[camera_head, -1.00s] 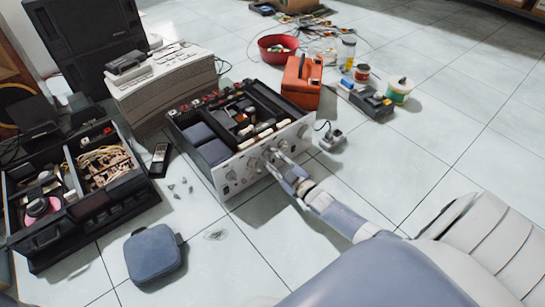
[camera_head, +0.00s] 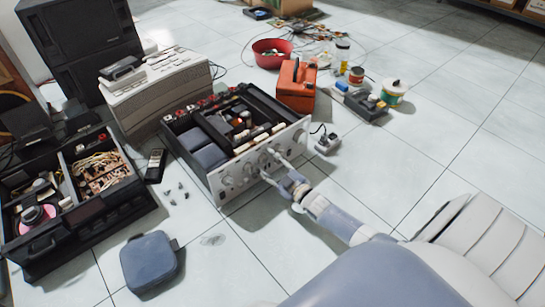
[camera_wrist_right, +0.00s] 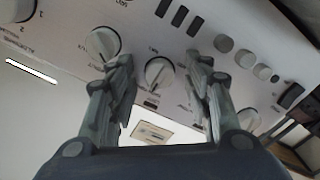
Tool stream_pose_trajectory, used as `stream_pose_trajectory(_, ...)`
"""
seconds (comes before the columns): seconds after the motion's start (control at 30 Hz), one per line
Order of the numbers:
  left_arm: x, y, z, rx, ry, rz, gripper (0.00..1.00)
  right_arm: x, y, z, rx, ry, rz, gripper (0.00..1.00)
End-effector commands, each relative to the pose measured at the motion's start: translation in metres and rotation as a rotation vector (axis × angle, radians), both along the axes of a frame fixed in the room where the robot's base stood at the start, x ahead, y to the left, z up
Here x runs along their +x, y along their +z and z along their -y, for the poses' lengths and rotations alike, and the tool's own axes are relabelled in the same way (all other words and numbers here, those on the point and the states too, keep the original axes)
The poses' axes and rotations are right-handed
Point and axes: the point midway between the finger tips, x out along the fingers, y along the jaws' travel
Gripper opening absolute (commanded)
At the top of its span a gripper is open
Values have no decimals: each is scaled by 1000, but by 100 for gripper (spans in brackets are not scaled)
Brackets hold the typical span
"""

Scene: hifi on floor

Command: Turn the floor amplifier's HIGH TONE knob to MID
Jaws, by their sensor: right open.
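The floor amplifier (camera_head: 228,183) stands open-topped on the tiles, its silver front panel carrying a row of knobs. In the right wrist view the panel appears tilted, and its small lettering is too blurred to read, so I cannot tell which knob is HIGH TONE. My right gripper (camera_head: 269,163) is open at the panel. In the wrist view its fingers (camera_wrist_right: 158,60) stand on either side of a small round knob (camera_wrist_right: 158,74), apparently apart from it. A larger knob (camera_wrist_right: 103,43) is just left of the left finger. My left gripper is not in view.
An orange case (camera_head: 297,86) and a grey power adapter (camera_head: 327,143) are right of the amplifier. An open black unit (camera_head: 75,230) and a blue pouch (camera_head: 149,261) lie left. Floor on the right is largely clear beyond my arm.

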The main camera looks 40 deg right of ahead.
Motion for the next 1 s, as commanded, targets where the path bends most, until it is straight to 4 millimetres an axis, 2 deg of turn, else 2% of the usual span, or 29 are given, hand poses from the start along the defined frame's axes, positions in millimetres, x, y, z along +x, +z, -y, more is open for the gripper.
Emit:
stream_pose_trajectory(0.17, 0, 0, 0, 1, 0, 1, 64, -17, -1, 2, 0, 0, -2, 46)
stream_pose_trajectory(0.5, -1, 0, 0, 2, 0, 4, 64, -82, -2, 6, 0, 0, -6, 46)
stream_pose_trajectory(0.63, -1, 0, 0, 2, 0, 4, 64, -102, -2, 8, 0, 0, -4, 46)
stream_pose_trajectory(0.8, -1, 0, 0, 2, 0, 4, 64, -116, -1, 9, 0, -1, -3, 46)
stream_pose_trajectory(1.0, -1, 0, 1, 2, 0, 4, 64, -120, -1, 9, 0, 0, -2, 46)
